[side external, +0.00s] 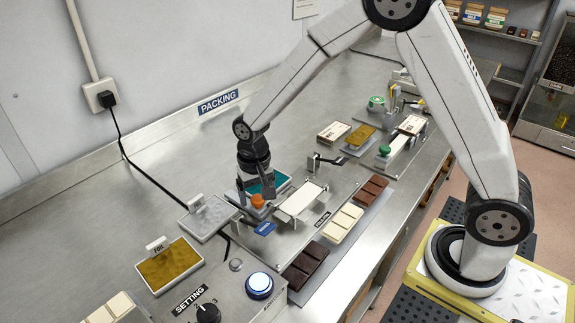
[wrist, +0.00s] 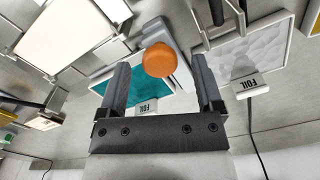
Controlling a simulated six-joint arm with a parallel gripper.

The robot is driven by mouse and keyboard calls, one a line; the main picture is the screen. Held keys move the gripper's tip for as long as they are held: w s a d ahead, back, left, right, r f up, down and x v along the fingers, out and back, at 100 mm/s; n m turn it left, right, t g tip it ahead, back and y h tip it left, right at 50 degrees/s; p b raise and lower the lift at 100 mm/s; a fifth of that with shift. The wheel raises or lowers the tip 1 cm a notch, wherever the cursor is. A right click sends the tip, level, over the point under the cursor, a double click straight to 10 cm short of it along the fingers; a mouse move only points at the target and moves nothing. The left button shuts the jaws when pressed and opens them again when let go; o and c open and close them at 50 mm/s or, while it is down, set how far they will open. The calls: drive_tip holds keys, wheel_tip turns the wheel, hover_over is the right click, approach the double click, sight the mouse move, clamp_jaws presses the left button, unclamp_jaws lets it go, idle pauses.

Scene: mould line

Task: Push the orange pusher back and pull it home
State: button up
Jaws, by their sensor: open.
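The orange pusher (side external: 258,201) is a round knob on a light grey bar, low on the bench beside the teal foil tray. In the wrist view the orange knob (wrist: 159,60) appears between the fingertips, with clear space on both sides. My gripper (side external: 255,192) points down just above and around the knob. It is open in the wrist view (wrist: 160,66) and holds nothing. I cannot tell whether the fingertips are level with the knob.
The teal foil tray (wrist: 93,90) is behind my fingers. A silver foil tray (side external: 207,219) and gold foil tray (side external: 170,267) stand to the left. A white plate (side external: 300,202) and a blue tab (side external: 265,229) are close by. Chocolate bars (side external: 372,190) lie along the front.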

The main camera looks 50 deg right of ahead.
drive_tip(key=shift+f, duration=0.4)
clamp_jaws()
drive_tip(key=shift+w, duration=0.1)
drive_tip(key=shift+w+r, duration=0.15)
drive_tip(key=shift+w, duration=4.3)
drive_tip(key=shift+c, duration=1.6)
unclamp_jaws()
drive_tip(key=o, duration=0.3)
